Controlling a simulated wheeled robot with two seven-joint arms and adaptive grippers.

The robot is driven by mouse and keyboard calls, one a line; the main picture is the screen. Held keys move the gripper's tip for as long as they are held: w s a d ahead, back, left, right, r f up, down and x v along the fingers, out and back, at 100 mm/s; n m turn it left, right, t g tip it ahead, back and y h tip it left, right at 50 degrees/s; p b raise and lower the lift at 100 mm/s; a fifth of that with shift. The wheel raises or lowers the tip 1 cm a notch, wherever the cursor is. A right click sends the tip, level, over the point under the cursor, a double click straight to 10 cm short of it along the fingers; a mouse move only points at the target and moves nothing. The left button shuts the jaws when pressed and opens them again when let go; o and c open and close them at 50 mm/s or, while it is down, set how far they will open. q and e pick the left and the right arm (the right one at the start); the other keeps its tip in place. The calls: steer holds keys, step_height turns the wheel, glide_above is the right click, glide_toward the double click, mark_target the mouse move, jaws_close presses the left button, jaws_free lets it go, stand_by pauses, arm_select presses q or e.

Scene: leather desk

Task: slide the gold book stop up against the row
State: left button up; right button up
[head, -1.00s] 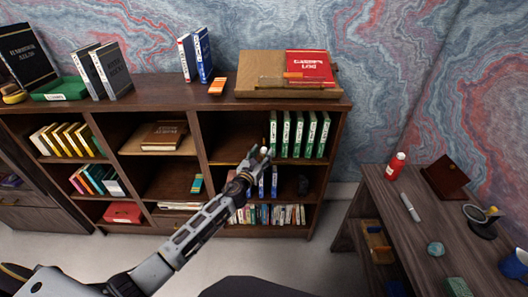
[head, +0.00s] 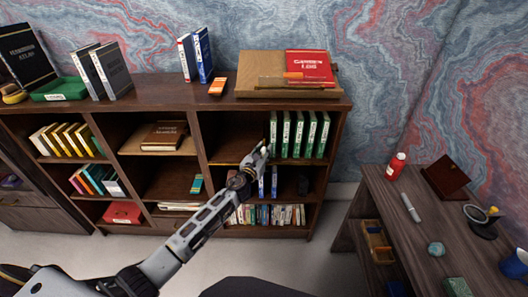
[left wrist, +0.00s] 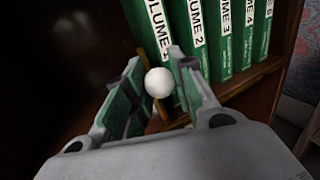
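The gold book stop (left wrist: 159,84) shows in the left wrist view as a round white knob with thin gold parts behind and below it. It stands just left of the row of green volumes (left wrist: 200,35); whether it touches the first volume I cannot tell. The row also shows in the head view (head: 298,134), upright in the top right compartment. My left gripper (head: 263,150) reaches into that compartment at the row's left end. My right gripper is not in view.
The bookcase divider (head: 200,140) stands left of the compartment, with bare shelf (head: 228,148) between it and my gripper. Blue books and several small books sit on lower shelves. A desk (head: 420,250) with a red bottle (head: 396,166) stands at the right.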

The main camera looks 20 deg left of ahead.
arm_select(q)
jaws_close()
steer(key=w+d+b, duration=0.1)
steer(key=w+d, duration=0.3)
steer(key=d, duration=1)
steer(key=shift+d, duration=0.35)
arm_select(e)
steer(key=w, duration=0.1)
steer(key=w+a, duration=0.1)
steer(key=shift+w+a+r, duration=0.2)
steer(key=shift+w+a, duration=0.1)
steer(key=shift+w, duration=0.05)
arm_select(q)
steer(key=shift+f, duration=0.1)
